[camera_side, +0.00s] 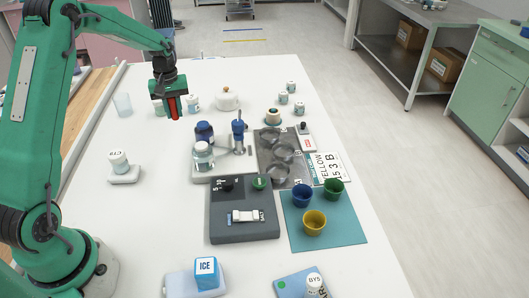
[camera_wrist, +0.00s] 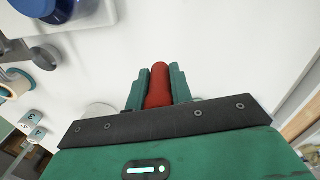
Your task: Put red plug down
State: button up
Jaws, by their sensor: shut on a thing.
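The red plug (camera_side: 173,106) is held between the fingers of my gripper (camera_side: 172,103), above the far left part of the white table (camera_side: 150,215) in the side view. In the wrist view the red plug (camera_wrist: 160,86) stands between the two green fingers of my gripper (camera_wrist: 159,88), which are shut on it. The plug's lower end shows below the fingers in the side view, apart from the table. Its upper part is hidden by the gripper.
A grey panel (camera_side: 230,222) with a black knob and a green knob is near the table's middle. A teal mat (camera_side: 345,232) carries blue, green and yellow cups. Bare table lies left of the panel.

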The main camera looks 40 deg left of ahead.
aim_at(176, 119)
jog(key=shift+f, duration=3.15)
jog(key=shift+f, duration=0.15)
jog(key=o, duration=0.9)
jog(key=shift+o, duration=0.2)
notch_tip(176, 119, up, 12)
jog(key=shift+r, duration=0.15)
